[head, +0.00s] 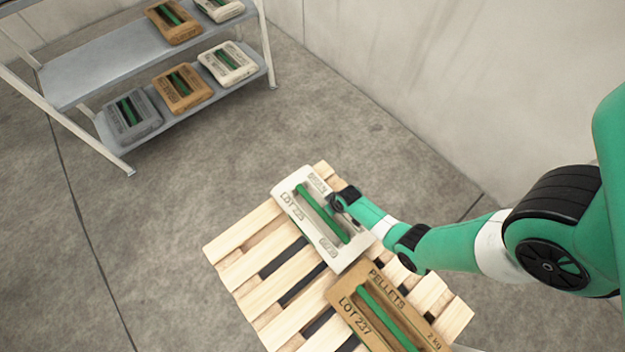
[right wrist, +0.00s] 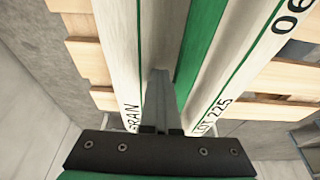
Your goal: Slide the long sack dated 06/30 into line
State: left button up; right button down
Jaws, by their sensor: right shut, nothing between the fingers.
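The long sack (head: 298,215) is white with a green strip and "LOT 225" print, and lies flat across the pallet slats (head: 262,262). Its far left end appears to stick out slightly past the pallet's edge. In the right wrist view the sack (right wrist: 155,35) shows "GRAIN", "LOT 225" and a date starting "06"; the rest is cut off. My right gripper (head: 333,203) is over the sack's far part, beside the green strip. Its shut, empty fingers (right wrist: 160,75) point at the sack's top in the wrist view; I cannot tell whether they touch. My left gripper is not in view.
A brown "PELLETS" sack (head: 347,292), LOT 237, lies on the pallet's near right part. A grey shelf (head: 98,72) at the upper left holds several short brown, white and grey sacks. Bare slats lie left of both sacks. A wall (head: 430,80) stands behind.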

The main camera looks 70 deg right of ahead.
jog(key=shift+s+d+f, duration=0.1)
jog(key=shift+s+d, duration=0.05)
jog(key=shift+d, duration=0.05)
jog(key=shift+s+d, duration=0.4)
jog(key=shift+d, duration=0.3)
jog(key=shift+s+d, duration=0.4)
jog(key=shift+d, duration=0.25)
jog(key=shift+s+d, duration=0.1)
jog(key=shift+d, duration=0.05)
jog(key=shift+s+d, duration=0.3)
jog(key=shift+d, duration=0.25)
jog(key=shift+s+d, duration=0.25)
jog(key=shift+d, duration=0.25)
jog(key=shift+w+a, duration=0.15)
jog(key=shift+a, duration=0.15)
notch_tip(320, 180, up, 8)
jog(key=p, duration=0.8)
